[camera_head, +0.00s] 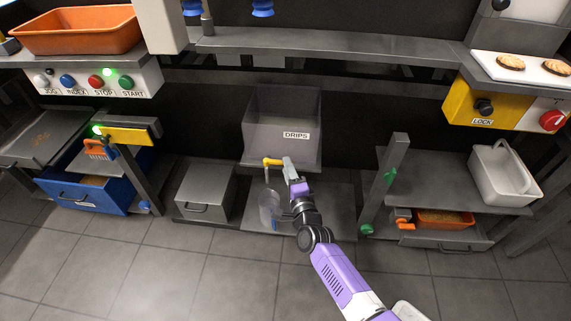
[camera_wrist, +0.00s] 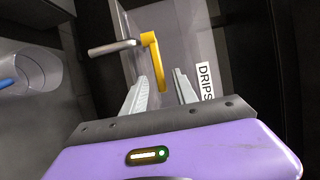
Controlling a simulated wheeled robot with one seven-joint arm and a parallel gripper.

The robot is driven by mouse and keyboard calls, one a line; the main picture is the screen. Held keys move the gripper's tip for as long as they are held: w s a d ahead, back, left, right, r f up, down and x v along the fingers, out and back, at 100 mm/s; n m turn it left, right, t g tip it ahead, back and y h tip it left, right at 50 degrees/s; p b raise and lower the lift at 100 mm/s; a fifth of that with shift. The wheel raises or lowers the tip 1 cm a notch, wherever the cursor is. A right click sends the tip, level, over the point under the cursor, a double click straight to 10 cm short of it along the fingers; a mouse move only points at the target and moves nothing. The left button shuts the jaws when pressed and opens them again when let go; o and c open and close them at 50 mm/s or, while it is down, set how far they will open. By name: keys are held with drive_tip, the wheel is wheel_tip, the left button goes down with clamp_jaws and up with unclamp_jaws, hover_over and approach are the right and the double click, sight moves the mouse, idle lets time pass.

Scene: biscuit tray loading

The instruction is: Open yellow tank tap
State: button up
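A grey tank (camera_head: 262,125) labelled DRIPS stands low in the middle of the head view. A yellow tap (camera_head: 272,161) sticks out at its lower front. In the wrist view the tap's yellow bent lever (camera_wrist: 152,55) joins a grey metal spout (camera_wrist: 110,48) pointing left. My gripper (camera_head: 287,160) is beside the tap, at its right in the head view. In the wrist view my gripper (camera_wrist: 161,86) is open, with a finger on each side of the lever's lower end. I see gaps at both sides, but cannot tell how deep the lever reaches between the fingers.
A clear jug (camera_head: 268,207) stands below the tap; it also shows at the left of the wrist view (camera_wrist: 28,75). A grey box (camera_head: 206,184) is left of it. A dark post (camera_head: 385,180) and shelf stand to the right. A worktop edge (camera_head: 330,41) overhangs the tank.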

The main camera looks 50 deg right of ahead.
drive_tip(key=shift+x, duration=1.6)
clamp_jaws()
